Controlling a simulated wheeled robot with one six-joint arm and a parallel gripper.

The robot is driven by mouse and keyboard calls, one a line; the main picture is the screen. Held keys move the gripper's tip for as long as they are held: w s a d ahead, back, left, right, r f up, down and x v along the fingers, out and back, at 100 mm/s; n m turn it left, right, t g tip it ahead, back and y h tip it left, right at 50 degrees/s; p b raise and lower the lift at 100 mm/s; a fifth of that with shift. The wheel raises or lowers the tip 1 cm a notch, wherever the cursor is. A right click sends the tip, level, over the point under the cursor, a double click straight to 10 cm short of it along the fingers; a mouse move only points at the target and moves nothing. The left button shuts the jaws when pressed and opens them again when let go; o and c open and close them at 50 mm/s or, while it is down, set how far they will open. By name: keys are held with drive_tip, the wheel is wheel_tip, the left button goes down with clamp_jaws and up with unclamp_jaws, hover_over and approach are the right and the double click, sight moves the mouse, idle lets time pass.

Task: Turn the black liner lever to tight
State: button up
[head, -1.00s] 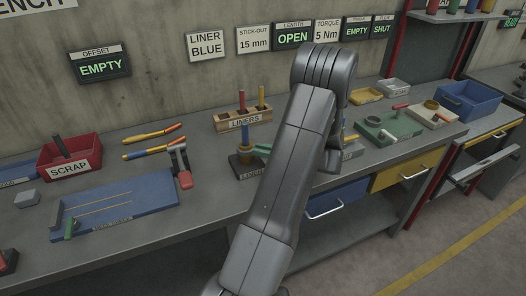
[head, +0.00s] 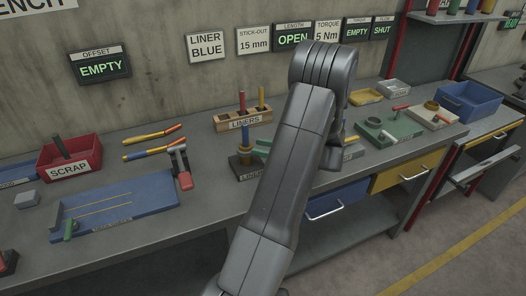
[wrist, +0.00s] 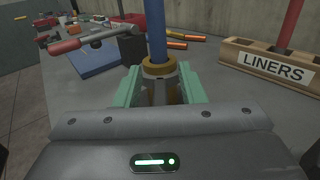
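The liner stand (head: 243,170) is a dark block with a partly hidden label on the bench. A blue rod (head: 245,136) stands upright in it. In the wrist view the blue rod (wrist: 156,30) rises from a brass collar (wrist: 159,67). My gripper's green fingers (wrist: 160,88) are spread on either side below the collar and look open, with nothing clearly clamped. In the head view a little of my gripper (head: 262,148) shows beside the stand, mostly behind my arm. I cannot make out the black liner lever in either view.
A wooden LINERS rack (head: 243,119) stands close behind. A blue fixture (head: 122,205) with a red-handled lever (head: 184,178) lies to the left, near the red scrap bin (head: 70,155). Green (head: 388,133) and beige fixtures stand to the right. The LENGTH sign reads OPEN.

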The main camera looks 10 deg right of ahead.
wheel_tip(320, 180, up, 9)
drive_tip(key=shift+f+b, duration=0.1)
drive_tip(key=shift+b, duration=0.25)
drive_tip(key=shift+c, duration=0.3)
